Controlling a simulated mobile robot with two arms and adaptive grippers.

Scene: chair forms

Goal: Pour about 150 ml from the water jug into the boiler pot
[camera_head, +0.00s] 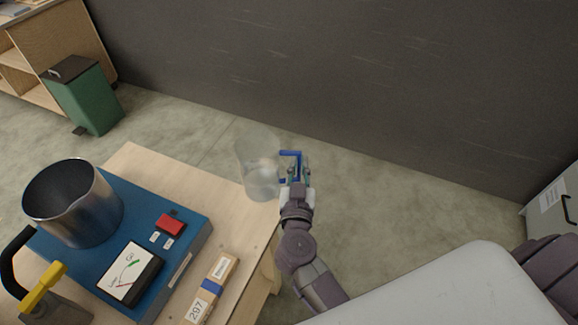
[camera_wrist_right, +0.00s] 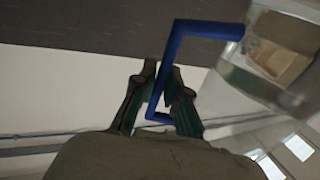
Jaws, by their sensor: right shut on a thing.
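The water jug (camera_head: 258,172) is clear with a blue handle. It is at the right corner of the table in the head view, looks slightly tilted, and I cannot tell how far above the tabletop it is. My right gripper (camera_head: 293,172) is shut on the jug's blue handle, which also shows between the fingers in the right wrist view (camera_wrist_right: 180,75). The clear jug body shows there at the upper right (camera_wrist_right: 275,50). The boiler pot (camera_head: 75,203), a round open metal pot, stands on a blue base at the left. My left gripper is not in view.
The blue base (camera_head: 195,235) carries a red switch (camera_head: 171,224) and a dial meter (camera_head: 130,273). A wooden block (camera_head: 210,290) marked 297 lies at the table's front. A yellow-and-black tool (camera_head: 40,290) is at lower left. A green bin (camera_head: 85,98) stands on the floor behind.

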